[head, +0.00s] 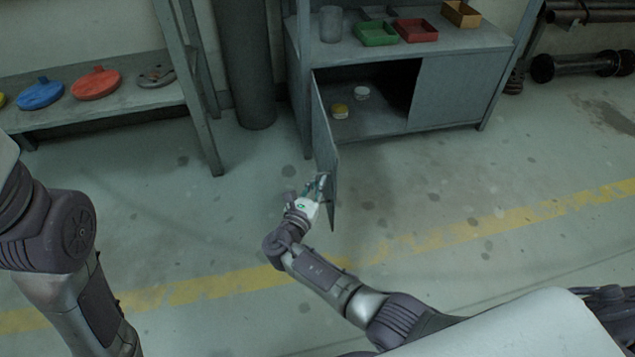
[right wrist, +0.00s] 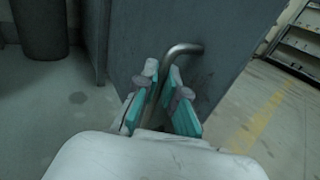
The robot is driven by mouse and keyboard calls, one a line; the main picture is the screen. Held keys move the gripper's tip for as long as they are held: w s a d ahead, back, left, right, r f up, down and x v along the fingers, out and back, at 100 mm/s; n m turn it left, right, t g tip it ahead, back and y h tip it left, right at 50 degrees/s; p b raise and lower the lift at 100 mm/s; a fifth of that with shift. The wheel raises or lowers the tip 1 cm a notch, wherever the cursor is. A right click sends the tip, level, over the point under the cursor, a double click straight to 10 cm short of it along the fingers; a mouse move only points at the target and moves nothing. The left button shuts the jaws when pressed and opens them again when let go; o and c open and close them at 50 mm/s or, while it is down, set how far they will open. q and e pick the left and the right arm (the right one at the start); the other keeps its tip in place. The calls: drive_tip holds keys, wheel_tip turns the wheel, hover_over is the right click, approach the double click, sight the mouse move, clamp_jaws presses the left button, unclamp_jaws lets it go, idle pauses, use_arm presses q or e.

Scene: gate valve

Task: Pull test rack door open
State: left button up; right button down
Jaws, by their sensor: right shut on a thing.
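The test rack (head: 455,95) is a grey cabinet at the back, right of centre. Its left door (head: 326,150) stands swung out toward me, so the left compartment is open. The right door panel is shut. My right gripper (head: 319,188) is at the outer part of the open door. In the right wrist view the right gripper (right wrist: 160,102) has its teal-padded fingers on either side of a bent metal handle (right wrist: 182,49), shut on it. The door face (right wrist: 225,45) fills the view behind the handle. My left arm shows at the left, but its gripper is out of view.
A green tray (head: 375,33) and a red tray (head: 416,31) sit on top. A shelf (head: 130,104) with colored discs stands left. The floor around the door is clear.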

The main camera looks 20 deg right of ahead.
drive_tip(key=c, duration=1.2)
unclamp_jaws()
drive_tip(key=shift+c, duration=0.2)
drive_tip(key=v, duration=0.7)
drive_tip(key=shift+a, duration=0.2)
